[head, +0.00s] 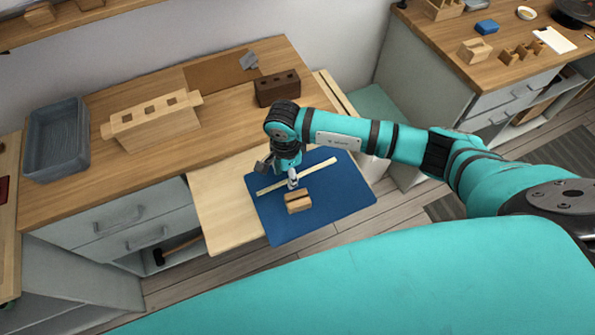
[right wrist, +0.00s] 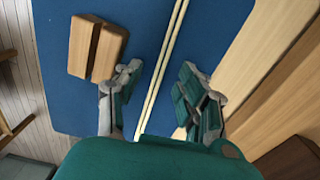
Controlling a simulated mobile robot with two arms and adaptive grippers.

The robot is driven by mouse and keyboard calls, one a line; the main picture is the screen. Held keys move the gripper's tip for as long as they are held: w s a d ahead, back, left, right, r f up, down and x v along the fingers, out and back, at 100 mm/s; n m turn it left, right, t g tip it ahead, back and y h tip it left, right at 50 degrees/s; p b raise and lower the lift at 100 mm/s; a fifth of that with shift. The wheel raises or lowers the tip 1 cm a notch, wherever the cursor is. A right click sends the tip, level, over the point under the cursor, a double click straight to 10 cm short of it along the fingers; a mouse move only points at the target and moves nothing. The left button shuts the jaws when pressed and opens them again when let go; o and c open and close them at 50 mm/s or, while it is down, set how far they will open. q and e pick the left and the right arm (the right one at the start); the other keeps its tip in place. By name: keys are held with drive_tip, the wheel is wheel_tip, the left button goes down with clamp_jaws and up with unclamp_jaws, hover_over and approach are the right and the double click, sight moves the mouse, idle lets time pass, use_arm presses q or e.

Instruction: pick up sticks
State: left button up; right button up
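The sticks (head: 318,170) are thin, pale and long, and lie close together on a blue mat (head: 345,205). In the right wrist view the sticks (right wrist: 166,60) run between the two fingers of my right gripper (right wrist: 160,92). That gripper is open, with one finger on each side of the sticks and neither seen touching them. In the head view my right gripper (head: 292,180) points down over the mat and hides part of the sticks. My left gripper is not in view.
A small wooden block with a groove (head: 298,202) sits on the mat near the gripper; it also shows in the right wrist view (right wrist: 95,47). A slotted wooden stand (head: 155,122), a dark block with holes (head: 277,88) and a grey bin (head: 57,140) stand on the bench behind.

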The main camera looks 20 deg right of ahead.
drive_tip(key=shift+f, duration=0.75)
clamp_jaws()
drive_tip(key=shift+r, duration=0.1)
